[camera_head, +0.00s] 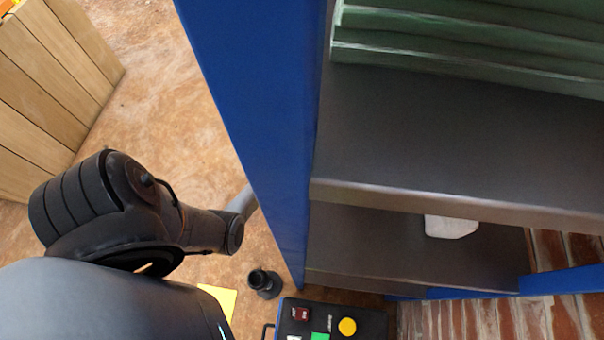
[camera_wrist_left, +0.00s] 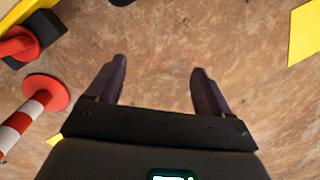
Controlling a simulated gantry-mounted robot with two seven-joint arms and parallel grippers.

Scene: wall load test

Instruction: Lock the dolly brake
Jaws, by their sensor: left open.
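My left gripper (camera_wrist_left: 158,68) is open and empty, its two dark fingers apart above the brown floor in the left wrist view. In the head view my left arm reaches in from the left toward the blue post, and its gripper cannot be made out. I cannot clearly identify the dolly or its brake. At the top left of the left wrist view, a red rounded part (camera_wrist_left: 18,44) sits by a black block (camera_wrist_left: 45,32) and a yellow piece (camera_wrist_left: 28,9); whether these belong to the dolly I cannot tell. My right gripper is not in view.
A blue post (camera_head: 262,110) and grey shelves (camera_head: 440,130) fill the right, with a white item (camera_head: 450,227) on the lower shelf. A control box (camera_head: 365,318), a black cylindrical object (camera_head: 264,283) and a wooden crate (camera_head: 50,85) stand around. A red-and-white striped post (camera_wrist_left: 25,122) is left of my gripper.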

